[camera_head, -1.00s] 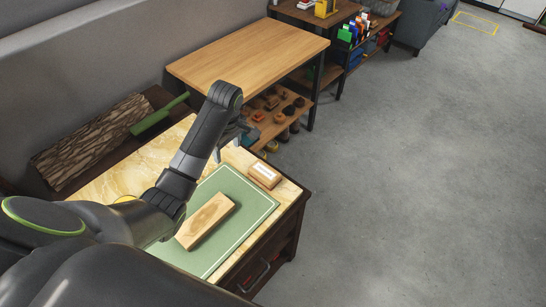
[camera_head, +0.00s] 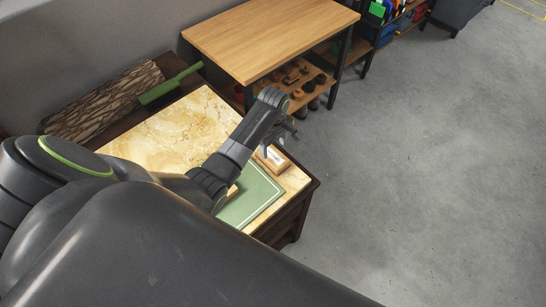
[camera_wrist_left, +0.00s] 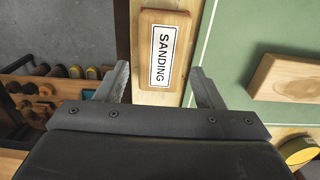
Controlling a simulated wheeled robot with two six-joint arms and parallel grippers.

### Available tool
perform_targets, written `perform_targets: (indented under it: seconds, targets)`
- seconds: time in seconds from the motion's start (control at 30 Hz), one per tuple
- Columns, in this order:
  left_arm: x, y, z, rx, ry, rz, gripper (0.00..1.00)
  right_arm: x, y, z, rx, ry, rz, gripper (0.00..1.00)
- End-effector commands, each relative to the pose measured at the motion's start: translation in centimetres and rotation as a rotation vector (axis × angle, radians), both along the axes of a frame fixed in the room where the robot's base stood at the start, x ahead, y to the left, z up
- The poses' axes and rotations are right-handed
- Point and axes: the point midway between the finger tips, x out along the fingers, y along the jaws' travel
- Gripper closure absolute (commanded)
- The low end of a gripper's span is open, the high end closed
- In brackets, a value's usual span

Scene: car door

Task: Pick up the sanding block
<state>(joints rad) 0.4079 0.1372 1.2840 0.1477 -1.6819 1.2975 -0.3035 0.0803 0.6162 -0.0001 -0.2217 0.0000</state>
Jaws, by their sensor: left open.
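The sanding block (camera_head: 271,159) is a small wooden block with a white label, lying at the right end of the marble-topped cabinet beside the green mat. In the left wrist view the block (camera_wrist_left: 163,28) shows its label "SANDING", ahead of and roughly between the fingers. My left gripper (camera_head: 284,132) is open and empty, close to the block and apparently above it; in the wrist view its two fingers (camera_wrist_left: 160,82) are spread. I cannot tell the exact height gap. My right gripper is not in view.
The green mat (camera_head: 259,204) carries a larger wooden block (camera_wrist_left: 292,80), mostly hidden by my arm in the head view. A wooden table (camera_head: 270,35) stands behind, with small items on its lower shelf. A green-handled tool (camera_head: 172,83) lies at the left. Open floor is right.

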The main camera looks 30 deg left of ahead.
Motion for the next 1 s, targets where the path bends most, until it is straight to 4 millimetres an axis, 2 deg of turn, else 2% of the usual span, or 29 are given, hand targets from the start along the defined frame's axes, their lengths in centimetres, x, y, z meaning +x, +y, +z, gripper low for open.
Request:
perform_targets:
  seconds: [0.07,0.17,0.6,0.93,1.0]
  targets:
    - [-0.1,0.0,-0.6,0.000,0.002,0.000,0.38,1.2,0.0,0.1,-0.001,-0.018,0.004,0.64]
    - [0.0,0.0,-1.0,0.000,0.000,0.000,0.38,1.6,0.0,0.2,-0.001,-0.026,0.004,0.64]
    - [-0.2,0.1,-5.6,0.001,0.002,-0.001,0.38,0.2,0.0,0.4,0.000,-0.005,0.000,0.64]
    - [-0.2,0.1,-6.0,0.001,-0.001,-0.001,0.38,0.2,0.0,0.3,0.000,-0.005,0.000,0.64]
    - [-0.2,0.1,-6.0,0.001,-0.001,-0.001,0.47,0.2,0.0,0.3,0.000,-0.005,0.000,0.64]
